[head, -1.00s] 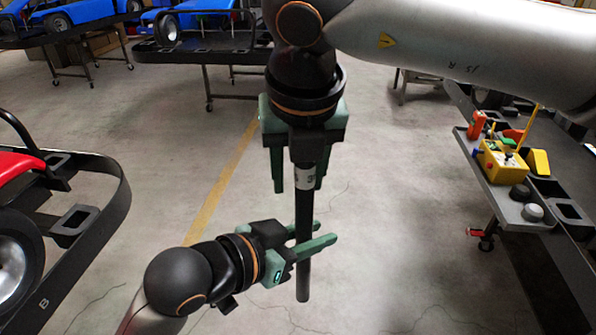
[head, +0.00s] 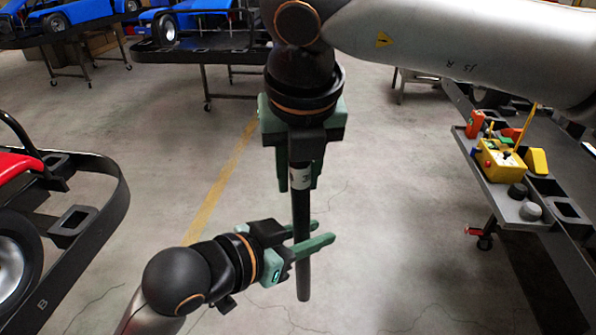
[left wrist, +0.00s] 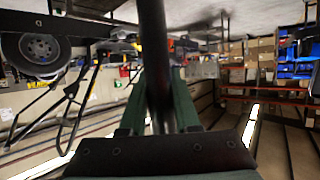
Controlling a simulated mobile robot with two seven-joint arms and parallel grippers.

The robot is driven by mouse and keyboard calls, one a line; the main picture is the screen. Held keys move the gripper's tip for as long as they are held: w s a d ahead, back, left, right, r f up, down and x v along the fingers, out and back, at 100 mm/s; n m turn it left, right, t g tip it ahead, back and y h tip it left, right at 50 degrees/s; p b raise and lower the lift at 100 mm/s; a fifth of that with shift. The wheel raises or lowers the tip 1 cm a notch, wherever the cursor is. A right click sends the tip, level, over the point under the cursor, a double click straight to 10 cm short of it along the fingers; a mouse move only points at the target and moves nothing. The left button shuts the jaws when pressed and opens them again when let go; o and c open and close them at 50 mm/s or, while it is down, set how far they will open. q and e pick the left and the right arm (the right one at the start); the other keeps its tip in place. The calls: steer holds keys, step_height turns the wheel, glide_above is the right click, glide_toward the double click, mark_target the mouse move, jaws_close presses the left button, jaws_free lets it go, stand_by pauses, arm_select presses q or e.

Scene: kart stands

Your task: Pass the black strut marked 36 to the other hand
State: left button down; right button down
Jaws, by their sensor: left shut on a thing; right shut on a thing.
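My right gripper (head: 301,175) points down from above and is shut on the strut's upper part. My left gripper (head: 308,240) reaches in from the lower left and is shut on the strut's lower part, its fingers passing on either side. The strut's bottom end sticks out below the left fingers. In the left wrist view the strut (left wrist: 155,60) runs up between the green fingers of the left gripper (left wrist: 160,110).
At left is a stand (head: 75,220) with a red kart. Stands with blue karts (head: 185,50) are at the back. The floor around the strut is clear.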

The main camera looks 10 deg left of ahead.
arm_select(q)
steer(key=shift+d, duration=0.15)
steer(key=c, duration=0.6)
jaws_free()
steer(key=shift+o, duration=0.2)
steer(key=s+a+f+n+g+y, duration=0.1)
steer(key=s+a+f+n, duration=0.1)
steer(key=f, duration=0.7)
steer(key=s+a+f+n+y, duration=0.1)
steer(key=a+f+n, duration=0.15)
steer(key=f, duration=0.55)
steer(key=s+a+f+n+g+y, duration=0.1)
steer(key=s+a+f, duration=0.15)
steer(key=f, duration=0.65)
steer(key=s+a+f+t+y, duration=0.1)
steer(key=s+a+f+y, duration=0.2)
steer(key=s+a+f, duration=0.4)
step_height(320, 180, down, 3)
steer(key=shift+s+f, duration=0.1)
steer(key=shift+s, duration=0.2)
steer(key=shift+n, duration=0.25)
